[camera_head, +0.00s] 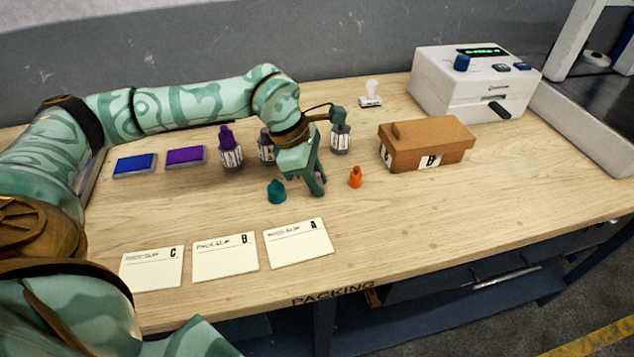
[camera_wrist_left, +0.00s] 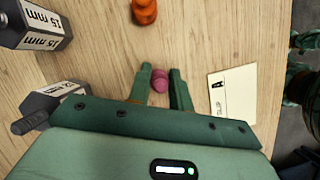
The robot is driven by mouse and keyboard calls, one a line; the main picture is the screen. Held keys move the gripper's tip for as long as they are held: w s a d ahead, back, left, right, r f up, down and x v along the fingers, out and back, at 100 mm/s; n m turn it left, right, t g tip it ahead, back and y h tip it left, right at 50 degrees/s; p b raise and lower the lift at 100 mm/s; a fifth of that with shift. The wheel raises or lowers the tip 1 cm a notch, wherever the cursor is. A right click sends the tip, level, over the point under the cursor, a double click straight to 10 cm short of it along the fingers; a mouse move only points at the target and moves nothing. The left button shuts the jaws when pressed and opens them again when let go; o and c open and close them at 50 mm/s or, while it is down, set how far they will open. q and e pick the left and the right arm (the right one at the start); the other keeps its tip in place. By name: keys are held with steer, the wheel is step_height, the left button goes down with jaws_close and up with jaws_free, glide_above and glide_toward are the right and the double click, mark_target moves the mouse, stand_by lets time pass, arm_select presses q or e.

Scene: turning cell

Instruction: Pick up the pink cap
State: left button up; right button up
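The pink cap (camera_wrist_left: 160,81) lies between the two fingers of my left gripper (camera_wrist_left: 161,76) in the left wrist view, with a finger close against each side. In the head view, only a sliver of the pink cap (camera_head: 318,175) shows beside the fingers of my left gripper (camera_head: 316,187), which point down low over the table. The gripper appears shut on the cap. Whether the cap touches the table is hidden. My right gripper is not in view.
A teal cap (camera_head: 277,192) stands left of the gripper, and an orange cap (camera_head: 356,177) right of it. Labelled bottles (camera_head: 231,155) (camera_head: 341,139) stand behind. A cardboard box (camera_head: 440,140) is to the right. Cards (camera_head: 299,243) lie in front.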

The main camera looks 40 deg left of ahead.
arm_select(q)
jaws_close()
